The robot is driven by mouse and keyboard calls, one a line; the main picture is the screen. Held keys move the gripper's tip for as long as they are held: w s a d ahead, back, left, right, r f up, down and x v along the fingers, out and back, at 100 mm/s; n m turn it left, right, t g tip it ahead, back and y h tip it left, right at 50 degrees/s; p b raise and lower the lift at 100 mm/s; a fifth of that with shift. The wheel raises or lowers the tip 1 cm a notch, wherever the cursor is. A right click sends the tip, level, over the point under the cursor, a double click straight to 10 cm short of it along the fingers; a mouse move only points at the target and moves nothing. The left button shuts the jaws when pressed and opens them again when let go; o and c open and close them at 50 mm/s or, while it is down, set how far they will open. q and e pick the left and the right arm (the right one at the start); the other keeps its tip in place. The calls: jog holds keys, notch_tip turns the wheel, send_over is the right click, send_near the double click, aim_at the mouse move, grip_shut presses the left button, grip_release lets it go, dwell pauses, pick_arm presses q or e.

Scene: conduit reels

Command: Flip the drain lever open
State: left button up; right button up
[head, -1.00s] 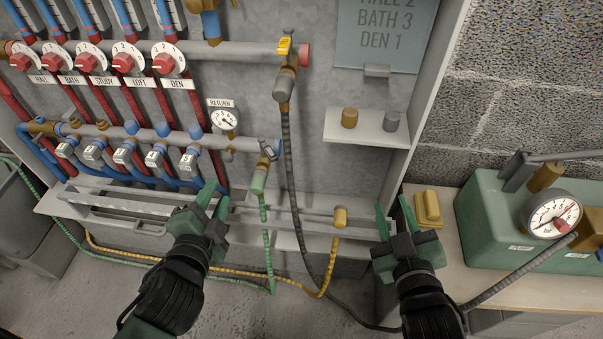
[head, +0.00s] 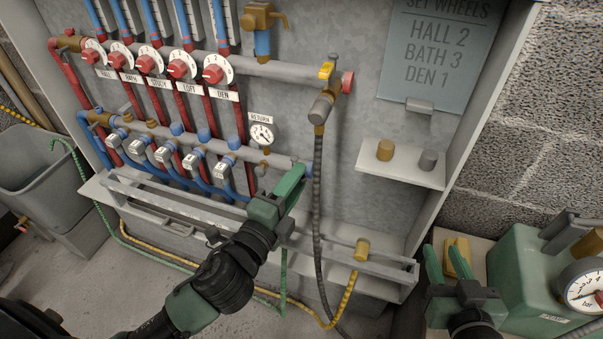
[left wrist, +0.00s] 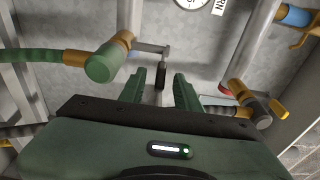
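The drain valve (left wrist: 118,45) shows in the left wrist view, brass, with the green hose's fitting on its left. Its drain lever (left wrist: 160,74) is a grey arm reaching right with a dark grip at its end. My left gripper (left wrist: 159,80) is open, its green fingers apart on either side of the dark grip; I cannot tell whether they touch it. In the head view my left gripper (head: 292,183) is at the right end of the lower manifold and hides the drain lever.
A yellow-handled valve (head: 325,72) with a grey hose (head: 318,180) hangs just right of my left gripper. A slotted rail (head: 330,255) runs below. A shelf (head: 400,165) and a green pump box (head: 515,265) are at right.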

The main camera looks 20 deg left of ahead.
pick_arm(q)
jog(key=shift+w+d, duration=0.2)
jog(key=shift+w, duration=0.95)
pick_arm(e)
jog(key=shift+w+a+r, duration=0.1)
jog(key=shift+r, duration=0.2)
pick_arm(q)
grip_shut()
